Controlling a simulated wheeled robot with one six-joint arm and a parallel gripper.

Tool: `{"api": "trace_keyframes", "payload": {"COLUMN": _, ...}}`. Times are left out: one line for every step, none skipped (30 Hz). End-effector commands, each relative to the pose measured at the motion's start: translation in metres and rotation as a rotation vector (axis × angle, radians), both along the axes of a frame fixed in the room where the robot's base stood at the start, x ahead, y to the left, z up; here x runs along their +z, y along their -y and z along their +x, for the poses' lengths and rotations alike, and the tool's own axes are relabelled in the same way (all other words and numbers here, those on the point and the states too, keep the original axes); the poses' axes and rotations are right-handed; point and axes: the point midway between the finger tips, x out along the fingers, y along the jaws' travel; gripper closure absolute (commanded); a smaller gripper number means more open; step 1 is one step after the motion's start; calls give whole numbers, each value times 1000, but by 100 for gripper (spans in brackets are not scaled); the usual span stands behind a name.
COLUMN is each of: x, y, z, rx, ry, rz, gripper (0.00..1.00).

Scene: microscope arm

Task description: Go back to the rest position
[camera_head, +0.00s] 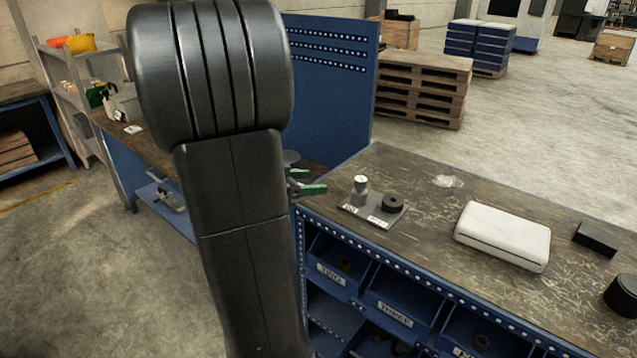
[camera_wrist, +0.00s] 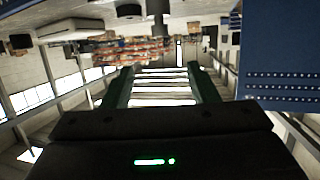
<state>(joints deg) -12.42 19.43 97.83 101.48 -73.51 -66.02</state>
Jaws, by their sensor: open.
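My gripper (camera_head: 310,182) shows in the head view as two green fingers just right of my large dark arm, which hides the rest of it. The fingertips are near the left edge of the workbench top (camera_head: 420,220). In the wrist view my gripper (camera_wrist: 163,72) has its two dark green fingers spread apart, with nothing between them. It is open and empty. Beyond the fingers the wrist view shows the hall with its windows and ceiling, seen tilted.
On the bench stand a small plate with a metal knob and black ring (camera_head: 375,212), a white case (camera_head: 502,236), a black block (camera_head: 596,239) and a black cylinder (camera_head: 622,296). Labelled blue bins (camera_head: 340,272) sit below. A blue pegboard (camera_head: 335,90) rises behind my arm.

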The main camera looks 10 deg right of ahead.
Motion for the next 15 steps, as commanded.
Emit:
{"api": "trace_keyframes", "payload": {"x": 0, "y": -1, "z": -1, "rx": 0, "ry": 0, "rz": 0, "gripper": 46}}
{"api": "trace_keyframes", "payload": {"x": 1, "y": -2, "z": -1, "rx": 0, "ry": 0, "rz": 0, "gripper": 46}}
{"api": "trace_keyframes", "payload": {"x": 1, "y": -2, "z": -1, "rx": 0, "ry": 0, "rz": 0, "gripper": 46}}
{"api": "trace_keyframes", "payload": {"x": 1, "y": -2, "z": -1, "rx": 0, "ry": 0, "rz": 0, "gripper": 46}}
{"api": "trace_keyframes", "payload": {"x": 1, "y": -2, "z": -1, "rx": 0, "ry": 0, "rz": 0, "gripper": 46}}
{"api": "trace_keyframes", "payload": {"x": 1, "y": -2, "z": -1, "rx": 0, "ry": 0, "rz": 0, "gripper": 46}}
{"api": "trace_keyframes", "payload": {"x": 1, "y": -2, "z": -1, "rx": 0, "ry": 0, "rz": 0, "gripper": 46}}
{"api": "trace_keyframes", "payload": {"x": 1, "y": -2, "z": -1, "rx": 0, "ry": 0, "rz": 0, "gripper": 46}}
{"api": "trace_keyframes", "payload": {"x": 1, "y": -2, "z": -1, "rx": 0, "ry": 0, "rz": 0, "gripper": 46}}
{"api": "trace_keyframes", "payload": {"x": 1, "y": -2, "z": -1, "rx": 0, "ry": 0, "rz": 0, "gripper": 46}}
{"api": "trace_keyframes", "payload": {"x": 1, "y": -1, "z": -1, "rx": 0, "ry": 0, "rz": 0, "gripper": 46}}
{"api": "trace_keyframes", "payload": {"x": 1, "y": -1, "z": 0, "rx": 0, "ry": 0, "rz": 0, "gripper": 46}}
{"api": "trace_keyframes", "payload": {"x": 0, "y": 0, "z": 0, "rx": -1, "ry": 0, "rz": 0, "gripper": 46}}
{"api": "trace_keyframes", "payload": {"x": 0, "y": 2, "z": 1, "rx": -1, "ry": 0, "rz": 0, "gripper": 46}}
{"api": "trace_keyframes", "payload": {"x": -1, "y": 4, "z": 2, "rx": -1, "ry": -1, "rz": -1, "gripper": 46}}
